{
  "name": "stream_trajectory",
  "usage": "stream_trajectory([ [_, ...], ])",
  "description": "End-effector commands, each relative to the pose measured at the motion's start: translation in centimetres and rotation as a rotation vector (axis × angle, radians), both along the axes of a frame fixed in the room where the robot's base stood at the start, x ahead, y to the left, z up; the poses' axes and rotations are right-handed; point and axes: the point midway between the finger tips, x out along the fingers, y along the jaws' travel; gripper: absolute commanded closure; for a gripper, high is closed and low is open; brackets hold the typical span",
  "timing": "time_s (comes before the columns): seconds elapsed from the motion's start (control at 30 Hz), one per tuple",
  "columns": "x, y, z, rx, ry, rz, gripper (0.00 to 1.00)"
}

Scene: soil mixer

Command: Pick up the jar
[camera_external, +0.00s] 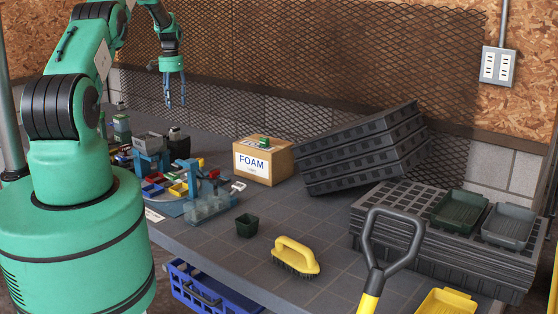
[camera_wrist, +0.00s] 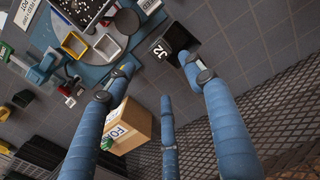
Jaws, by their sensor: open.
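A dark, box-shaped jar (camera_wrist: 188,47) with a pale "J2" label stands on the dark tiled table in the wrist view, at the upper middle. It appears to be the black container (camera_external: 179,145) behind the blue apparatus in the external view, though I cannot be sure. My gripper (camera_external: 175,103) hangs pointing down above the back of the table. Its three blue fingers are spread with nothing between them, and in the wrist view my gripper (camera_wrist: 160,78) has one fingertip overlapping the jar's near edge. The gap between fingertip and jar is hard to judge.
A cardboard FOAM box (camera_external: 264,163) stands to the right, also in the wrist view (camera_wrist: 130,125). The blue mixer apparatus (camera_external: 205,195) with coloured bins stands in front. Black stacked trays (camera_external: 360,150) lean farther right. A mesh wall (camera_external: 330,65) closes the back.

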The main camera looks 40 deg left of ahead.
Motion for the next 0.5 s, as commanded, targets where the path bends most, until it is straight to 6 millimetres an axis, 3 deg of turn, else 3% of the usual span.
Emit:
stream_trajectory([
  [0.5,-0.05,0.17,-0.62,-0.001,0.001,0.000,0.47],
])
